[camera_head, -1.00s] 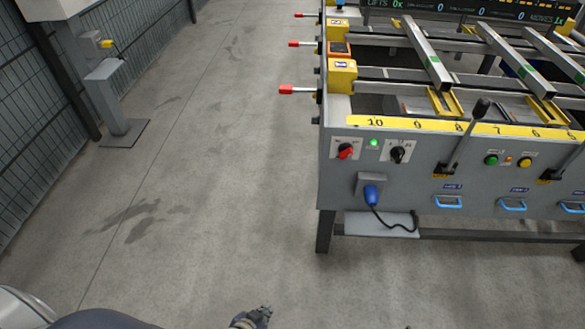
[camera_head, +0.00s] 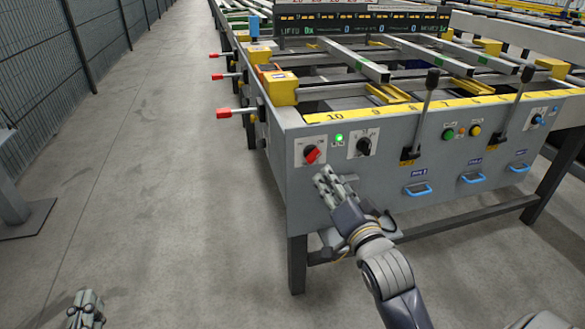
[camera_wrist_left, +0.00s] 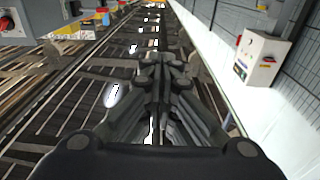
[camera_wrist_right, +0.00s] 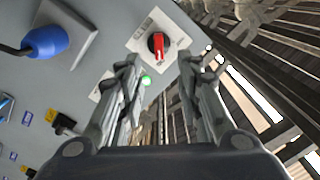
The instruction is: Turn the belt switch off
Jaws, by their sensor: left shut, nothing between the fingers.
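A red-handled rotary switch (camera_head: 312,154) sits on a white plate at the left end of the grey front panel; its handle slants up to the right. A black rotary knob (camera_head: 364,146) is on the plate to its right. My right gripper (camera_head: 325,179) is just below the red switch. In the right wrist view its fingers (camera_wrist_right: 157,66) are apart and empty, with the red handle (camera_wrist_right: 158,46) beyond their tips, not touching. My left gripper (camera_head: 86,304) is shut and empty over the floor.
A green lamp (camera_head: 339,138) glows between the two switches. Black levers (camera_head: 424,105), green and yellow buttons (camera_head: 475,130) and blue handles (camera_head: 417,190) lie further right. Red-tipped rods (camera_head: 223,113) stick out from the table's left side.

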